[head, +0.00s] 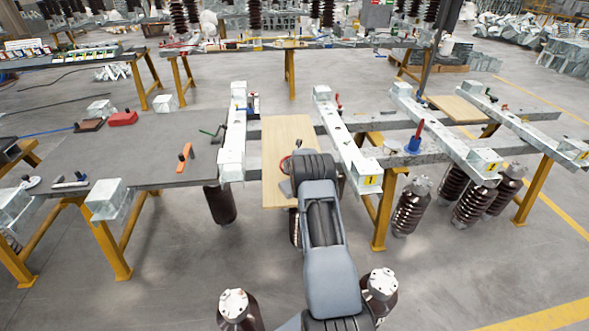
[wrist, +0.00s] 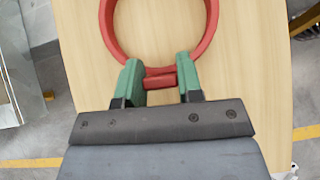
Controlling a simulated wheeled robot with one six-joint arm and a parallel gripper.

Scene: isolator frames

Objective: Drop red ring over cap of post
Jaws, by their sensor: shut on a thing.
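The red ring (wrist: 109,38) fills the upper middle of the wrist view, its top cut off by the frame edge. My gripper (wrist: 159,74), with green fingers, is shut on the ring's near side, at a short red tab. In the head view only a sliver of the ring (head: 285,163) shows beside my arm; my fingers are mostly hidden. The ring is over a light wooden board (head: 279,133). Brown posts with pale caps stand on the floor: a front left post (head: 236,305), a front right post (head: 381,285) and several at right. I cannot tell which post is meant.
A blue holder with an upright red-handled tool (head: 414,142) stands on the right bench. White beams (head: 347,140) flank the board. An orange tool (head: 185,157) and a red block (head: 123,118) lie on the grey left table (head: 150,150). Open floor lies at front right.

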